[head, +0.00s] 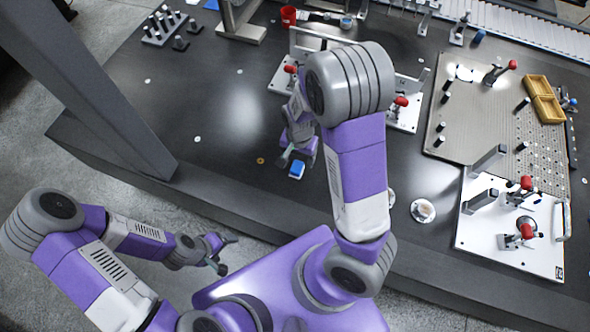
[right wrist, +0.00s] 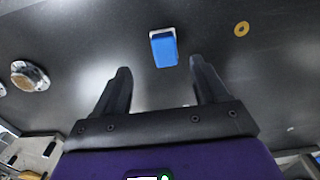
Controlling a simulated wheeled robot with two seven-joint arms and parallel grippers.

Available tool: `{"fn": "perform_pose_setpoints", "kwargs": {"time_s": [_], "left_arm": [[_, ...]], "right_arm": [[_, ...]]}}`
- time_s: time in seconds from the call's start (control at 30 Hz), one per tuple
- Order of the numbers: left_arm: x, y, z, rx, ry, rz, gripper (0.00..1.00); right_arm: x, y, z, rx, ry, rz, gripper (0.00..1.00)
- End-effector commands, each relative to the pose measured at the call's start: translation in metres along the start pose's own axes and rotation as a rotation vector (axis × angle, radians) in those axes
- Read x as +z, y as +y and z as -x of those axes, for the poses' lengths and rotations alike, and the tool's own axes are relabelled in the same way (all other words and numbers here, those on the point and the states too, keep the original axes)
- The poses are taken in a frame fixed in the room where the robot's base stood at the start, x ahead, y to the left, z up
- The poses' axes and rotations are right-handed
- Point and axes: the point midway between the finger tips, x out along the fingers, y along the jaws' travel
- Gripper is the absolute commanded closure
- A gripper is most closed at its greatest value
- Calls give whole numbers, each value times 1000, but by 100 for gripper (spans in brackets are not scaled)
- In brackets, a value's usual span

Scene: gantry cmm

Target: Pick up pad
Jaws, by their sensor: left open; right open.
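A small blue pad with a white edge (head: 297,169) lies on the dark table near its front edge. It also shows in the right wrist view (right wrist: 164,48), just beyond and between the fingertips, not touching them. My right gripper (head: 293,160) is right by the pad in the head view; in the right wrist view its two fingers (right wrist: 160,72) are apart with nothing between them. My left gripper (head: 225,254) is open and empty, off the table's front edge over the floor.
A brass washer (head: 260,161) lies left of the pad. A round metal piece with a tan top (head: 422,210) stands to the right. A white fixture plate with red-handled clamps (head: 511,226) and a perforated plate (head: 470,120) are further right. The table's left part is mostly clear.

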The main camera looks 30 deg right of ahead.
Motion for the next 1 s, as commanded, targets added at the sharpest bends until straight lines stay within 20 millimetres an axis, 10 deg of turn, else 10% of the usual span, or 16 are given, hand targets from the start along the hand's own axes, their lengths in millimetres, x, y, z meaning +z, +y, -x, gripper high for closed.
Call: {"fn": "perform_pose_setpoints", "kwargs": {"time_s": [0.67,1.0], "left_arm": [[-2,-14,-37,0,0,0,18],[-2,-14,-36,0,0,0,18]], "right_arm": [[-5,-6,-78,1,-1,0,28],[-5,-7,-79,-2,0,1,40]]}}
